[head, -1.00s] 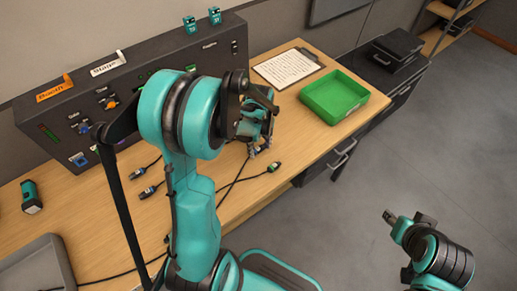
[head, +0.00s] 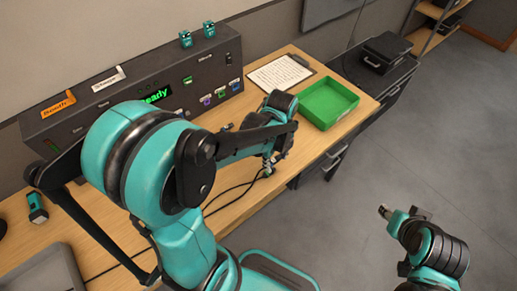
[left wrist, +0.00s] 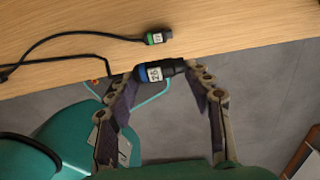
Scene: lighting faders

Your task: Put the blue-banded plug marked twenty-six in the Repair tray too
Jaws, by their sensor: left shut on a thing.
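The blue-banded plug (left wrist: 156,72), with a white label that seems to read 26, lies between the fingers of my left gripper (left wrist: 165,80) in the left wrist view. The gripper is shut on it near the table's front edge. In the head view my left gripper (head: 269,164) is low over that edge, and it hides the plug. A green open tray (head: 328,103) stands to its right; it looks empty, and no name on it is readable. My right gripper (head: 388,212) is off the table over the floor; its fingers are unclear.
A green-banded plug (left wrist: 156,38) on a black cable lies on the table close by. A dark console (head: 150,75) runs along the back. A torch (head: 37,207) stands at the left.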

